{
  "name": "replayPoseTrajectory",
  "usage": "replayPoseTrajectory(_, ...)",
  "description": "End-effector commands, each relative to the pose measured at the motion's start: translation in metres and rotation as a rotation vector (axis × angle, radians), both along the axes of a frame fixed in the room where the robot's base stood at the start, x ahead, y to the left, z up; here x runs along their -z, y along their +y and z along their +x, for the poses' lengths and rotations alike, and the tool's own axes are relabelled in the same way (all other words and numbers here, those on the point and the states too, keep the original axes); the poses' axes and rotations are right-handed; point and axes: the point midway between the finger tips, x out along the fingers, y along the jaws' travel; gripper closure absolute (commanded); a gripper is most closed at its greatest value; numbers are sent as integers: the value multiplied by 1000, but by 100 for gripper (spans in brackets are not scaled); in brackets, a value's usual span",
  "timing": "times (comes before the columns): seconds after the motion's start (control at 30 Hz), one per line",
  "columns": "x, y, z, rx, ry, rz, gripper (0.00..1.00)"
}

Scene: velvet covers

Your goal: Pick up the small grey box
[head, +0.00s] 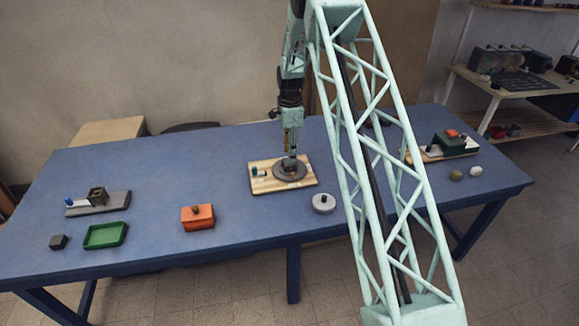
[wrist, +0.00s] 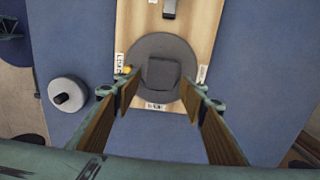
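A small dark grey box (wrist: 162,73) sits on a round grey disc (wrist: 150,48), which lies on a light wooden board (wrist: 202,20). My gripper (wrist: 165,88) is open above the disc, with its wood-coloured fingers on either side of the box and a gap showing at each side. In the head view my gripper (head: 290,153) points down over the disc (head: 290,175) and largely hides the box. Another small dark grey box (head: 58,242) lies at the table's left front.
A pale round lidded piece (head: 323,203) stands right of the board. An orange box (head: 198,217), a green tray (head: 105,235) and a grey base (head: 98,205) are to the left. A green box (head: 448,143) stands on the right. Blue table (head: 250,220) shows bare between them.

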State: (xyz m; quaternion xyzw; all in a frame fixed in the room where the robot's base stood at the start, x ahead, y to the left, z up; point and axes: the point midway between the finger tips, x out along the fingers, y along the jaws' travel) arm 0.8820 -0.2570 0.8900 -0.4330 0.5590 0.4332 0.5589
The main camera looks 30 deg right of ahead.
Motion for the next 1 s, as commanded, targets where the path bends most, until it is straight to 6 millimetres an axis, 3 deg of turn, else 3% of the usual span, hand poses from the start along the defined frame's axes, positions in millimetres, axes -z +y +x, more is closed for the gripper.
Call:
replayPoseTrajectory(0.33, 5, 0, 0, 0, 1, 0, 61)
replayPoseTrajectory(0.73, 42, 1, 2, 0, 1, 0, 61)
replayPoseTrajectory(1.0, 52, 1, 2, 0, -1, 0, 61)
